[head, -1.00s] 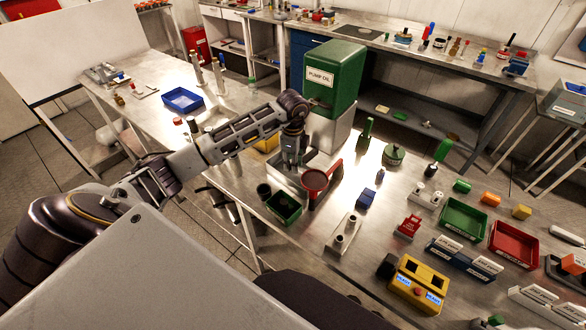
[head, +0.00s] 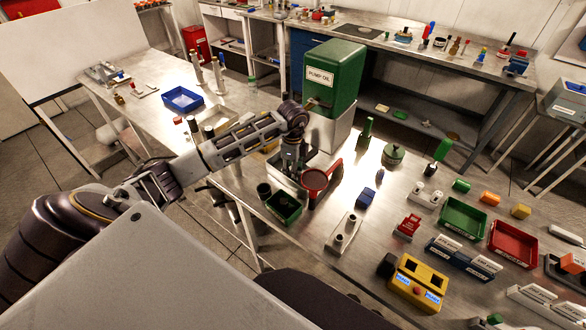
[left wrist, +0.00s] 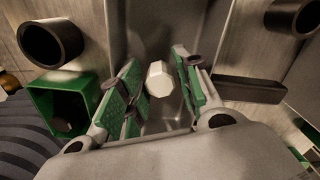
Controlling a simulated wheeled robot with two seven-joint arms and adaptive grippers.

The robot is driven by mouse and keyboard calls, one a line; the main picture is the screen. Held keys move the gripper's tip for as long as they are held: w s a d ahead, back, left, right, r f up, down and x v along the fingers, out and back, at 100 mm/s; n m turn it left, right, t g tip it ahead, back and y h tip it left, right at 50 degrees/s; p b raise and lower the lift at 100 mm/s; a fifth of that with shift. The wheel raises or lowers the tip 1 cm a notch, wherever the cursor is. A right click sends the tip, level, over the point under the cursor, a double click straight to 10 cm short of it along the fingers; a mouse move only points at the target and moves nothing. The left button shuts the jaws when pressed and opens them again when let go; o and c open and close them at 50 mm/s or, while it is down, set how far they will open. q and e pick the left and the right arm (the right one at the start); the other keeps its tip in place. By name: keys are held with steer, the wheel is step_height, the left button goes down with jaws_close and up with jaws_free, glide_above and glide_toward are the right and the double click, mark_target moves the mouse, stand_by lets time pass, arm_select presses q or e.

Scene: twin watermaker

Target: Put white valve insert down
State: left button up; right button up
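The white valve insert (left wrist: 158,78) is a small faceted white piece in the left wrist view, lying between the green-padded fingers of my left gripper (left wrist: 160,88). A narrow gap shows on each side of it, so the fingers look open around it. In the head view my left gripper (head: 292,165) points down into a grey metal tray (head: 274,177), and the insert is hidden there. The tray's grey floor and walls also show in the left wrist view (left wrist: 205,35). My right gripper is not in view.
A small green bin (head: 284,208) and a dark cup (head: 264,190) are in front. The green pump oil box (head: 334,78) rises behind. Bare table lies right of the red tool.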

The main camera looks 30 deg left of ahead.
arm_select(q)
steer(key=shift+r, duration=0.15)
step_height(320, 180, up, 12)
steer(key=b, duration=0.1)
stand_by(0.8)
